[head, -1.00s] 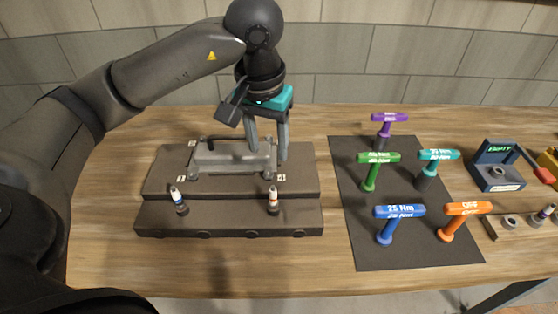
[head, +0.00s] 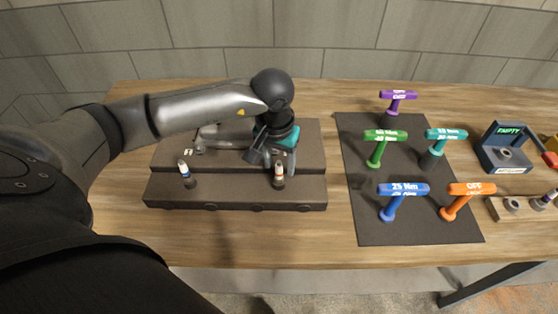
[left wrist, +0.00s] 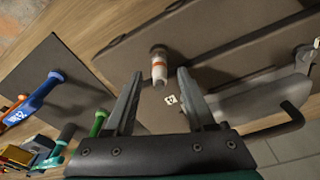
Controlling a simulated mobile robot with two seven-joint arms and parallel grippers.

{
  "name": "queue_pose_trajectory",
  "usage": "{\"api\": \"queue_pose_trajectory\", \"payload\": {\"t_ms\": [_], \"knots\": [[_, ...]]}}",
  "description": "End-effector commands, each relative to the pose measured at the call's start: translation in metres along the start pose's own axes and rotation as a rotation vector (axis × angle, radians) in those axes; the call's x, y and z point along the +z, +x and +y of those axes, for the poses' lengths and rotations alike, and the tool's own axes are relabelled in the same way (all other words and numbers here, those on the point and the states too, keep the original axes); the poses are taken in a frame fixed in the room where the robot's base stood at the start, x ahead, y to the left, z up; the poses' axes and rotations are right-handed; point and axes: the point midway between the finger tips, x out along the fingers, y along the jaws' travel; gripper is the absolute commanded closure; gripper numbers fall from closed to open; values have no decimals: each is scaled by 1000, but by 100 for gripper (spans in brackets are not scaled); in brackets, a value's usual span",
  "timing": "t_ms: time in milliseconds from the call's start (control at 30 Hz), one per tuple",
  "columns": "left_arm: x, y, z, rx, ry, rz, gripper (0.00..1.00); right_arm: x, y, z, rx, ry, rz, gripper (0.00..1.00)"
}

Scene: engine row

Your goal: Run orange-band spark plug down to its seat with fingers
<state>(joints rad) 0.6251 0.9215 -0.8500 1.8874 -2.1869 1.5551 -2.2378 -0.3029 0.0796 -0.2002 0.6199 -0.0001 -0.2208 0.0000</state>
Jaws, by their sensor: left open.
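The orange-band spark plug (head: 279,173) stands upright in the right part of the dark engine block's front step (head: 232,190). It also shows in the left wrist view (left wrist: 159,66), white with an orange band, in a round well. My left gripper (left wrist: 156,85) is open, with one finger on each side of the plug's line and the plug between or just beyond the tips. I see no finger touching it. In the head view the left gripper (head: 267,160) is just behind and left of the plug, its fingertips partly hidden. My right gripper is not in view.
A blue-band spark plug (head: 186,173) stands in the block's left part. A dark mat (head: 432,228) to the right holds several coloured T-handle tools, including a blue one (head: 403,190). A tester marked EMPTY (head: 505,152) stands farther right. Bare wood lies before the block.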

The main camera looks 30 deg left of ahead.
Motion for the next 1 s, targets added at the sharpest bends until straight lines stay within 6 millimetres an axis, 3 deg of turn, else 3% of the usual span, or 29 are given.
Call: {"api": "queue_pose_trajectory", "payload": {"t_ms": [233, 700, 1000], "knots": [[0, 0, 0, 0, 0, 0, 47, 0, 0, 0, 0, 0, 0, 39], [0, 0, 0, 1, 0, 0, 100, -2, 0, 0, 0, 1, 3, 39], [0, 0, 0, 1, 0, 1, 100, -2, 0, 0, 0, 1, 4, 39]]}}
